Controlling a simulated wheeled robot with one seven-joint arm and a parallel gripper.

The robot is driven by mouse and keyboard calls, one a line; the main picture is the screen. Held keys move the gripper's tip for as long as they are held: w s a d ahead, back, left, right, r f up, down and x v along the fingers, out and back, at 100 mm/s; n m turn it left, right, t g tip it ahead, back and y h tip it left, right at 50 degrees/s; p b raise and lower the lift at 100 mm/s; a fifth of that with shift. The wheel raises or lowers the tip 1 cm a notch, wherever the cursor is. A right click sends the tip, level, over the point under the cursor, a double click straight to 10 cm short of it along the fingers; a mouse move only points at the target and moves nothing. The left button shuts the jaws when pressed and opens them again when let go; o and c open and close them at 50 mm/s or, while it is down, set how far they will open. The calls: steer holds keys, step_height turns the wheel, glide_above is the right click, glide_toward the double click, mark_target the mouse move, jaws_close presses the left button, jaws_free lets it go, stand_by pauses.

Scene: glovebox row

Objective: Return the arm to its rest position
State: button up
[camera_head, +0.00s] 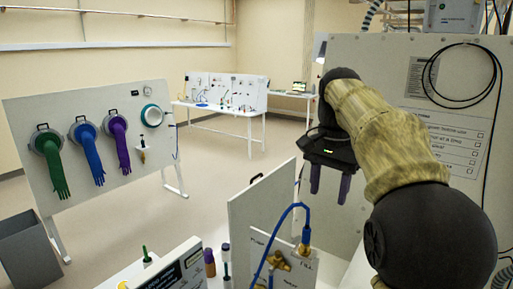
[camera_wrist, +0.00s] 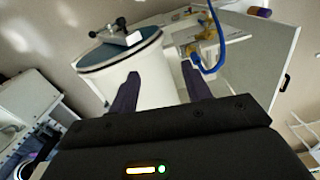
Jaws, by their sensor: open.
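My gripper (camera_head: 330,183) hangs at the end of my arm on the right in the head view, fingers pointing down. It is open, and nothing shows between its fingers. It is in front of the grey panel with the checklist and above the bench with the blue hose. In the wrist view my gripper (camera_wrist: 160,92) has its two dark fingers apart. A white cylinder with a dark-rimmed lid and clamp (camera_wrist: 130,50) lies beyond them; I cannot tell whether a finger touches it.
A grey panel (camera_head: 345,215) stands close to my arm. A blue hose (camera_head: 272,238) loops over brass fittings below. A glove board (camera_head: 90,115) with green, blue and purple gloves stands left, beside a grey bin (camera_head: 28,250). The floor (camera_head: 205,150) between is clear.

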steer(key=s+f+n+t, duration=0.1)
steer(key=s+f+n, duration=0.25)
steer(key=f, duration=1.15)
steer(key=s+f+n+t, duration=0.1)
steer(key=s+f+n, duration=0.4)
steer(key=s+f, duration=0.85)
step_height(320, 180, down, 18)
steer(key=w+b, duration=0.1)
steer(key=b, duration=1.6)
steer(key=shift+w+f, duration=0.2)
steer(key=shift+a, duration=0.1)
